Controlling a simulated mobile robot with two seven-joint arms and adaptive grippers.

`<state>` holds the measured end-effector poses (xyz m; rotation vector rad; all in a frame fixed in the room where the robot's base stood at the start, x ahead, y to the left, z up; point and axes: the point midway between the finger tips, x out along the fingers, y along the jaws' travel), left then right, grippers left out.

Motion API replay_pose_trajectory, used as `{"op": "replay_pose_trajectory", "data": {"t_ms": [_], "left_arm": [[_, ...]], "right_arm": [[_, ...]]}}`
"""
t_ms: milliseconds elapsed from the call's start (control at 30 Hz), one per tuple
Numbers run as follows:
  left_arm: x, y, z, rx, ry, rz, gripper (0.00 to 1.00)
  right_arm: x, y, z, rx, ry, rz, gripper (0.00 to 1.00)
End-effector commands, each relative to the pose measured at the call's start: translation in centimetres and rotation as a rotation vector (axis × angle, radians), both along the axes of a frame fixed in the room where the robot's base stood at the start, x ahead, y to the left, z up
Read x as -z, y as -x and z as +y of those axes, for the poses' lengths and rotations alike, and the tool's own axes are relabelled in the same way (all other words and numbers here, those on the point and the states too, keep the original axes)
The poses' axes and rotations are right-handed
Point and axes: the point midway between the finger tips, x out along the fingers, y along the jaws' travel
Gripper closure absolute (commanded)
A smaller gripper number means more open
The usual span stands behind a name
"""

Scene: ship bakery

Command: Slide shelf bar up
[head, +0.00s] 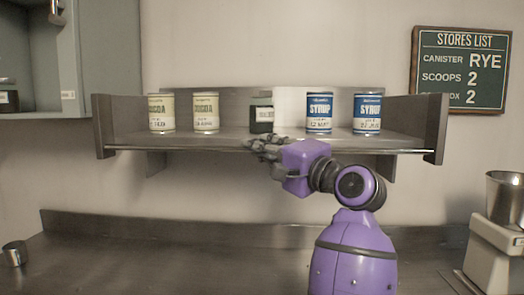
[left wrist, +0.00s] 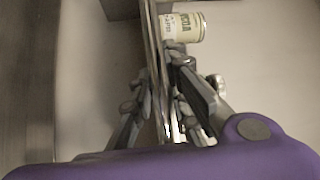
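The shelf bar (head: 200,149) is a thin shiny rail along the front edge of the grey wall shelf (head: 115,125). It looks level and low against the shelf board. My left gripper (head: 258,144) is at the middle of the front edge, coming from below right. In the left wrist view, the bar (left wrist: 155,45) runs top to bottom between the two fingers of my left gripper (left wrist: 159,68). The fingers are apart, with a small gap beside the bar; contact is not clear. The purple wrist hides part of the bar. My right gripper is not in view.
On the shelf stand two cocoa cans (head: 205,113), a dark canister (head: 262,118), a pale blank block (head: 290,107) and two syrup cans (head: 319,113). Below is a metal counter (head: 150,265), with a small cup (head: 15,253) left and a scale-like device (head: 495,250) right.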

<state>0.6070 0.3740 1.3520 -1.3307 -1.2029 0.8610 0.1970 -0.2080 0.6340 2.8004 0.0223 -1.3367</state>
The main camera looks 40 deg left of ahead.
Motion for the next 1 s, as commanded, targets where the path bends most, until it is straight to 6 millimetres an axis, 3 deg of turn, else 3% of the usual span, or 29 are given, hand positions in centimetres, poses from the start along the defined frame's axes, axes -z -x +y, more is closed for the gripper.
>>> {"op": "replay_pose_trajectory", "data": {"t_ms": [333, 600, 700, 1000], "left_arm": [[0.5, -0.1, 0.1, -0.003, 0.014, 0.015, 1.0], [-6.0, 0.0, 0.0, 0.0, 0.01, 0.002, 1.0], [-7.5, 0.0, 0.0, 0.001, 0.008, 0.003, 1.0], [-8.1, -0.1, -0.1, 0.002, 0.005, 0.005, 1.0]], "right_arm": [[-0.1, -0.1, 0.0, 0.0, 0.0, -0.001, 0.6], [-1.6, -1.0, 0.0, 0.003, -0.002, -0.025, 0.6], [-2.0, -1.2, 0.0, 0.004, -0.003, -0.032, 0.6], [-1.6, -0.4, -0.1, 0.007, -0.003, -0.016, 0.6]]}}
